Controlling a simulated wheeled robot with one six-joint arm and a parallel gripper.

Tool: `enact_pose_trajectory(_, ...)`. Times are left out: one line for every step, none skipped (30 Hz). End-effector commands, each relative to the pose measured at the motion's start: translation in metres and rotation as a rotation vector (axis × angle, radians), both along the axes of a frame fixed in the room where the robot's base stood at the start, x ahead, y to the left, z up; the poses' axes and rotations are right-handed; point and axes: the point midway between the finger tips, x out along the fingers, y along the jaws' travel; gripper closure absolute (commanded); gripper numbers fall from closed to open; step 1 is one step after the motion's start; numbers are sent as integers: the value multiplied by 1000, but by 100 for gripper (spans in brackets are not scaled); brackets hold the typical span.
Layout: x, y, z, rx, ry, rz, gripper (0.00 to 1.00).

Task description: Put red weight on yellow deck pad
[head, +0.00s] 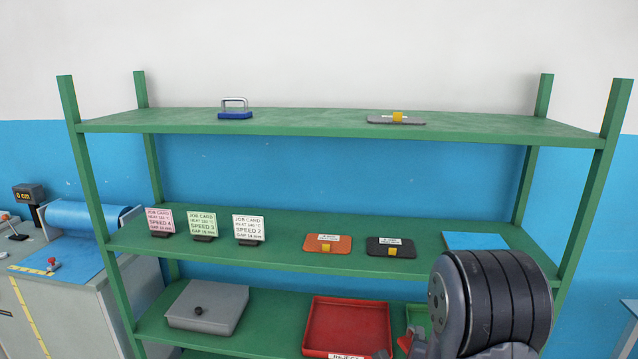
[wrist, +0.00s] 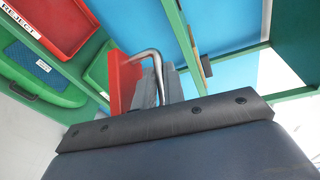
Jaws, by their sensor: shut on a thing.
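The red weight (wrist: 124,82) is a red block with a bent metal handle (wrist: 153,62). In the wrist view my gripper (wrist: 168,84) is shut on this handle, with grey fingers beside it. In the head view a bit of red (head: 416,316) shows beside my dark arm, which hides most of that area. I cannot make out a yellow deck pad in either view. Flat boards with small yellow clips lie on the shelves: an orange one (head: 327,243) and a black one (head: 391,247) on the middle shelf, a grey one (head: 380,120) on top.
A green shelf rack (head: 320,260) fills the view. It holds a blue weight (head: 235,115), three job cards (head: 202,226), a blue sheet (head: 475,241), a grey case (head: 207,307) and a red reject tray (head: 347,325). A machine bench (head: 75,290) stands left.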

Motion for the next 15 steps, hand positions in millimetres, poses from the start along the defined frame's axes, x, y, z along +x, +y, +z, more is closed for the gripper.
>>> enact_pose_trajectory(-1, 2, -7, -1, 3, 9, 100)
enact_pose_trajectory(-2, 4, -12, 0, 3, 16, 100)
enact_pose_trajectory(-3, 7, -20, 0, 5, 28, 100)
enact_pose_trajectory(-5, 9, -26, 0, 6, 39, 100)
enact_pose_trajectory(-6, 11, -32, 0, 7, 49, 100)
enact_pose_trajectory(-9, 15, -41, 1, 8, 66, 100)
enact_pose_trajectory(-11, 18, -48, 0, 8, 79, 100)
enact_pose_trajectory(-13, 21, -54, 0, 9, 92, 100)
enact_pose_trajectory(-16, 25, -63, 1, 8, 109, 100)
enact_pose_trajectory(-19, 28, -69, 2, 8, 123, 100)
enact_pose_trajectory(-22, 31, -75, 2, 8, 136, 100)
enact_pose_trajectory(-26, 36, -83, 1, 7, 154, 100)
enact_pose_trajectory(-29, 39, -89, 1, 8, 166, 100)
enact_pose_trajectory(-32, 42, -94, 2, 8, 180, 100)
enact_pose_trajectory(-36, 45, -100, 2, 8, 195, 100)
